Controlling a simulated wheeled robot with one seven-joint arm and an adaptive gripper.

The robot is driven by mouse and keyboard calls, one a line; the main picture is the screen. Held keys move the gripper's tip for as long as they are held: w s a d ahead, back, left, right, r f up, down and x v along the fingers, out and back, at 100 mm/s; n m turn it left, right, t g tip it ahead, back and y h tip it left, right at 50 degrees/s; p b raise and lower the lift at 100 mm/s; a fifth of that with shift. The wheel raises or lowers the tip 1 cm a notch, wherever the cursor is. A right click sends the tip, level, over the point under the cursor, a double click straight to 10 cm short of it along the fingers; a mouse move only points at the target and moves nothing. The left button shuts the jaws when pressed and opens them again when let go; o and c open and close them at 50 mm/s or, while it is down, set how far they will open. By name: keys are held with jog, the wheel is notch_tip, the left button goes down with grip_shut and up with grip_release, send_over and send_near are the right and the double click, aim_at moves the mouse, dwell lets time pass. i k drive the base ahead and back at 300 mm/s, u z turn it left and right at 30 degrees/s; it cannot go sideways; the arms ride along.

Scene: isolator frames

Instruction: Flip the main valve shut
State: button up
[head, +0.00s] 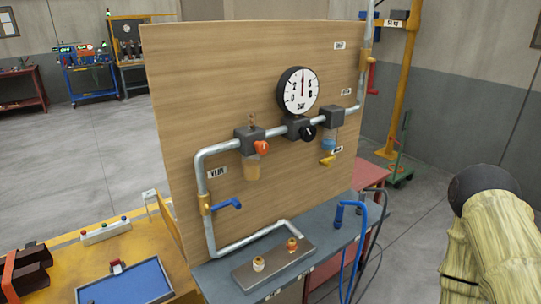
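A wooden panel (210,90) carries a grey pipe run (206,160). A brass valve body (204,204) sits on the left vertical pipe, and its blue lever (229,204) sticks out to the right, across the pipe's line. A red lever (372,76) hangs beside the upper right vertical pipe. A small yellow lever (328,160) sits below the right-hand unit. The labels are too small to read surely, so I cannot tell which is the main valve. My gripper is not in view.
A round gauge (298,91), an orange knob (262,147) and a black knob (309,133) are on the panel. Below it, a grey bench (225,280) bears a manifold block (275,264); blue hoses (360,235) hang right. A yellow table (75,262) stands left. Open floor lies right.

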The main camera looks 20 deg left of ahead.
aim_at(372, 61)
jog(key=z, duration=0.45)
jog(key=i, duration=0.85)
jog(key=u, duration=0.4)
